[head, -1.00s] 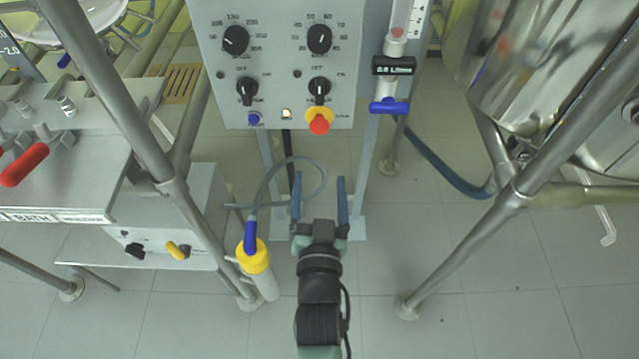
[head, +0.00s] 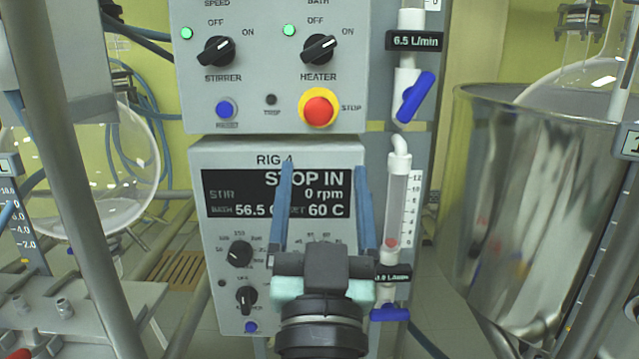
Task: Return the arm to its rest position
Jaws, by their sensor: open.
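My gripper (head: 324,170) is at the lower middle of the head view. Its two blue fingers stand upright and apart, with nothing between them. It is in front of the lower control box (head: 205,290) marked RIG 4 and hides part of its display (head: 230,187) and lower knobs. The display reads STOP IN, STIR 0 rpm, and a bath value of 56.5 C. I cannot tell the gap between the fingers and the box. My arm runs down out of the picture below the gripper.
An upper panel (head: 270,60) carries two OFF/ON knobs, green lamps and a red stop button (head: 319,110). Flow tubes with blue valves (head: 415,97) stand right of it. A steel vessel (head: 530,200) is at right, a glass flask (head: 90,185) at left. A frame post (head: 65,150) crosses the left.

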